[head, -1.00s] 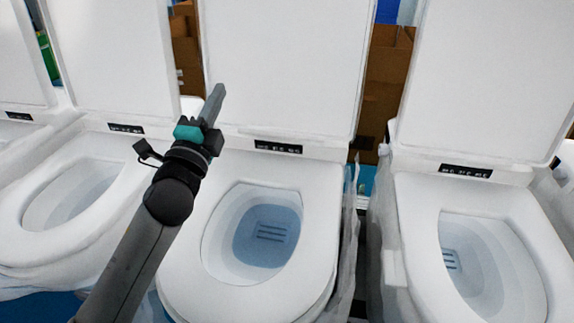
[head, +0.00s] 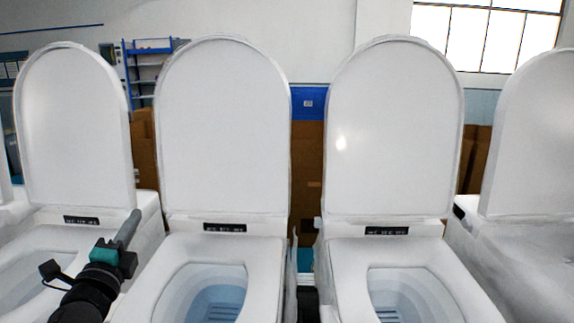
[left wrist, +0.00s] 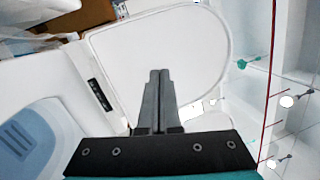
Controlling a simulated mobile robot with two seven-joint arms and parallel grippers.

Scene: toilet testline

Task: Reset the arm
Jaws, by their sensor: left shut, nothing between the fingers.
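My left gripper (head: 130,228) is at the lower left of the head view, in front of the toilets. Its fingers are shut together with nothing between them, pointing up and slightly right. The left wrist view also shows the shut fingers (left wrist: 157,100), in front of a raised white lid (left wrist: 165,50). My right gripper is not in view.
Several white toilets stand in a row with lids raised, such as the left-centre lid (head: 222,130) and right-centre lid (head: 393,130). An open bowl (head: 205,290) lies right of my left gripper. Brown boxes (head: 308,170) and a blue shelf (head: 148,65) stand behind.

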